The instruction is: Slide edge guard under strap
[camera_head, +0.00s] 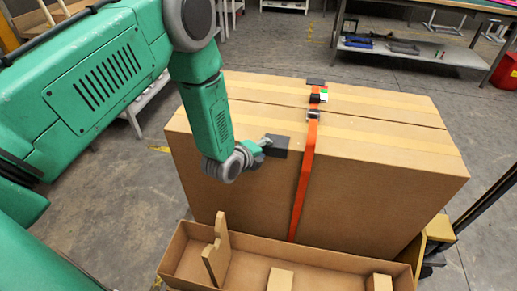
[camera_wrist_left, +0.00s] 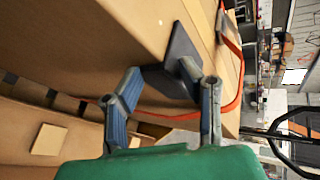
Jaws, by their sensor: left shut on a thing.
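My left gripper (camera_head: 262,146) is shut on a dark grey edge guard (camera_head: 278,147) at the near top edge of a large cardboard box (camera_head: 235,180). The guard's bent shape shows in the left wrist view (camera_wrist_left: 184,46), between the fingers (camera_wrist_left: 163,76). An orange strap (camera_head: 302,180) runs over the box top and down its near face, just right of the guard. In the head view a small gap shows between guard and strap. The strap also shows in the left wrist view (camera_wrist_left: 238,62). My right gripper is in neither view.
A dark buckle (camera_head: 314,114) sits on the strap on the box top. Another dark piece (camera_head: 316,82) lies at the far top edge by the strap. An open carton (camera_head: 330,258) with wooden pieces stands before the box. A workbench (camera_head: 410,50) is behind.

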